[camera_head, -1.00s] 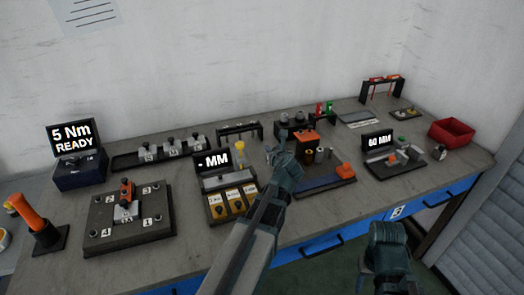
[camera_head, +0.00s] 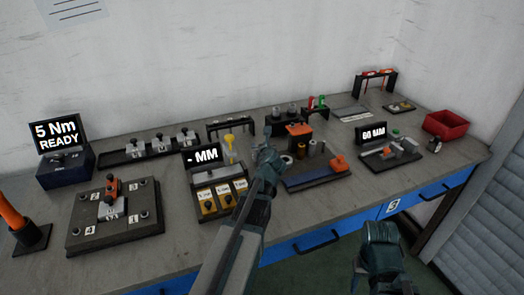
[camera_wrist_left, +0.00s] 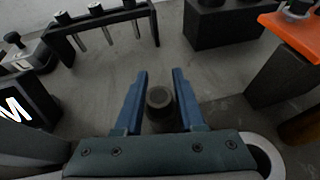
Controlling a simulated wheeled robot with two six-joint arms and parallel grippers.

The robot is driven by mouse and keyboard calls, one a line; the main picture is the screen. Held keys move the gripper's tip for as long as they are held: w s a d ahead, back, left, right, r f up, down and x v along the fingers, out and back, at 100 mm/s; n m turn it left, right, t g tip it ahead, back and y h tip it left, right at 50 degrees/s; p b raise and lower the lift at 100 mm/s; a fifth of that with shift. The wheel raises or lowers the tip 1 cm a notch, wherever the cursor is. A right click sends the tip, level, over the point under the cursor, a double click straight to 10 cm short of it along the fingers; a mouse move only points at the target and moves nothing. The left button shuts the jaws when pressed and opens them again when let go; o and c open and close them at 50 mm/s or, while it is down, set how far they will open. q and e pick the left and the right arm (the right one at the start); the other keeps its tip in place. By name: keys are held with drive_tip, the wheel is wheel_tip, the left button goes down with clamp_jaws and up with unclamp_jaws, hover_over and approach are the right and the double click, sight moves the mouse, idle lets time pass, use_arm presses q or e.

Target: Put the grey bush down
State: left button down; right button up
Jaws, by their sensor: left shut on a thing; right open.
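My left gripper (camera_head: 266,148) is over the middle of the bench, left of the block with the orange top. In the left wrist view its two blue fingers (camera_wrist_left: 159,100) are shut on the grey bush (camera_wrist_left: 160,98), a short dark round piece with a hollow top. The bush appears upright, with bare grey bench around it; I cannot tell whether it touches the bench. In the head view the gripper hides the bush. My right gripper (camera_head: 380,232) is open, in front of the bench at the lower right, its fingers hard to make out.
A pale ring (camera_wrist_left: 266,156) is close to the right of my left gripper. The orange-topped block (camera_head: 299,130) stands right of it. A black rack with hanging pins (camera_wrist_left: 100,28) is behind to the left. The "- MM" display (camera_head: 203,155) and labelled bins (camera_head: 222,196) are left.

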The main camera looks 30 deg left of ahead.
use_arm(q)
drive_tip(key=shift+f, duration=0.15)
drive_tip(key=c, duration=0.5)
unclamp_jaws()
